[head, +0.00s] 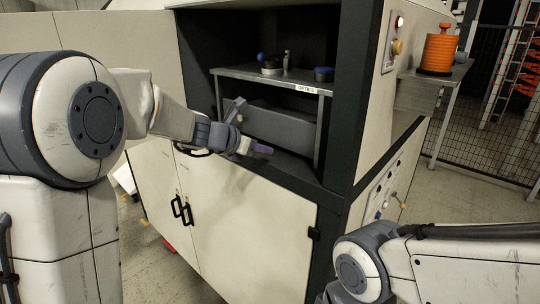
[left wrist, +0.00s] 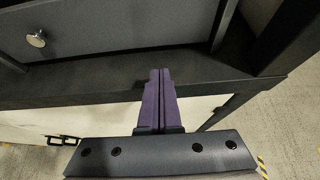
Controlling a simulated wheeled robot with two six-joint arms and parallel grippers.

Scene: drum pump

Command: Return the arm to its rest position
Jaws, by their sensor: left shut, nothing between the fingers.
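My left gripper (head: 262,149) is in front of the cabinet's open bay, near the lower front edge of the opening. In the left wrist view its two purple fingers (left wrist: 159,85) lie together, shut with nothing between them. The left arm reaches in from the left in the head view. My right arm shows at the lower right of the head view, but its gripper is out of view.
The cabinet (head: 240,215) has black door handles and an open bay. An orange stacked object (head: 438,52) stands on a side table at right. Floor shows beyond.

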